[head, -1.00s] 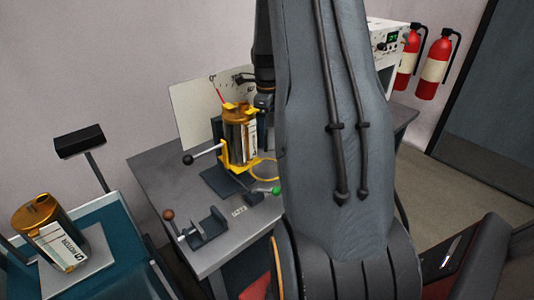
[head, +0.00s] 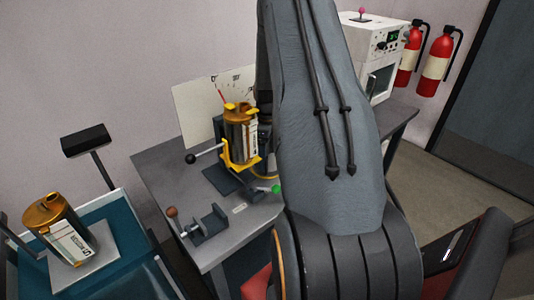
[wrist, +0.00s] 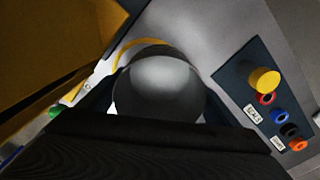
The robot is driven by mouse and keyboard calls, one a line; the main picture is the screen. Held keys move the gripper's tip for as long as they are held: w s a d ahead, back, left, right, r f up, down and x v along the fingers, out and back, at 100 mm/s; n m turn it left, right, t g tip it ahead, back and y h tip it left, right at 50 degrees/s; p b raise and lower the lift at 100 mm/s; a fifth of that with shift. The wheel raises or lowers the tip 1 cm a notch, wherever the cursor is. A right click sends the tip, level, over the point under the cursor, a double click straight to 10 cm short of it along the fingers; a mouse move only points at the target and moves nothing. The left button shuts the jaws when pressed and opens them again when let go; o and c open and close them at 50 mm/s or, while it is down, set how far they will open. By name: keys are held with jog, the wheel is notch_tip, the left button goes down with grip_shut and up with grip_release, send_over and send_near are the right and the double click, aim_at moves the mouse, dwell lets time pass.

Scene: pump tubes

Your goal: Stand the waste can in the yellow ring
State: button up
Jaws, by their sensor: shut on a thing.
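The waste can (wrist: 165,82) shows in the wrist view as a grey, rounded shape between the jaws. My gripper (wrist: 160,104) is shut on it. The yellow ring (wrist: 142,43) shows as a thin arc just beyond the can, partly covered by it. I cannot tell whether the can stands inside the ring or above it. In the head view only a short piece of the ring (head: 266,172) shows beside my arm. My arm hides the jaws and most of the ring there.
A gold-topped canister (head: 240,140) stands in a yellow bracket close left of my arm. A panel with a yellow knob (wrist: 264,80) and coloured sockets is right of the can. A second canister (head: 62,232) stands on the left cart. Fire extinguishers (head: 437,55) hang at the right.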

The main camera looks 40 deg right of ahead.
jog(key=shift+f, duration=0.15)
jog(key=o, duration=0.9)
notch_tip(320, 180, up, 12)
jog(key=b, duration=0.3)
jog(key=shift+r, duration=0.2)
jog(key=shift+a, duration=0.15)
